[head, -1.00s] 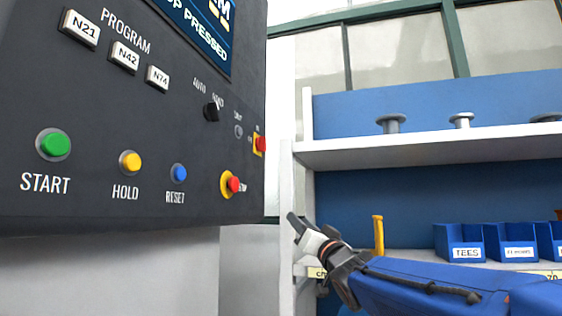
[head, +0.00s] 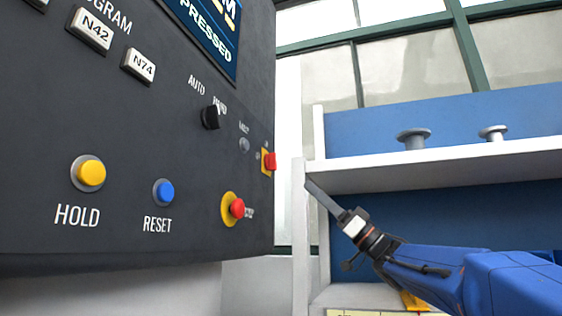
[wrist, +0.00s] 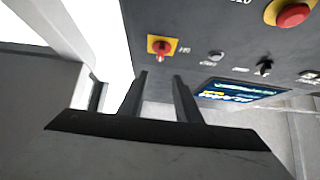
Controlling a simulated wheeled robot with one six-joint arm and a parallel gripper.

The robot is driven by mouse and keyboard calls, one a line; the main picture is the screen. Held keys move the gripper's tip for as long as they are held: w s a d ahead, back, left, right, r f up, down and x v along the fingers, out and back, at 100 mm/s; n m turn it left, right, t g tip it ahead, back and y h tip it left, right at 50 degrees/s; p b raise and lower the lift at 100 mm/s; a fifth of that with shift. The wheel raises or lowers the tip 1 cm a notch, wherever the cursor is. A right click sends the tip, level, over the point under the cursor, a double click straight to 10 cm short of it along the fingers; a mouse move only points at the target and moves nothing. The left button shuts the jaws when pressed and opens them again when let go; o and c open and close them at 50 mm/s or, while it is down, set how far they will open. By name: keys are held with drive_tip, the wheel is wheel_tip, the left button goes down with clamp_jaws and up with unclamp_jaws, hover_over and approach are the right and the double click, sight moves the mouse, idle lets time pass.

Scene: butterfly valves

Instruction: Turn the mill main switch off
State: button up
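The mill main switch (head: 270,161), a red knob on a yellow plate, is at the right edge of the dark control panel (head: 130,215). It also shows in the wrist view (wrist: 160,46), just beyond my fingertips. My gripper (head: 310,186) is to the right of and slightly below the switch in the head view, apart from the panel. In the wrist view my gripper (wrist: 161,76) has its two fingers spread, with nothing between them. The small lettering around the switch is too small to read.
A red mushroom button (head: 237,208) on a yellow ring sits below and left of the switch. A black selector knob (head: 211,117), a blue RESET button (head: 163,192) and a yellow HOLD button (head: 91,172) are further left. A white shelf (head: 440,163) stands behind my arm.

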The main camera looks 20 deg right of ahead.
sight(276, 157)
drive_tip(key=x, duration=1.4)
drive_tip(key=shift+w+a+r, duration=0.15)
drive_tip(key=shift+r, duration=0.1)
clamp_jaws()
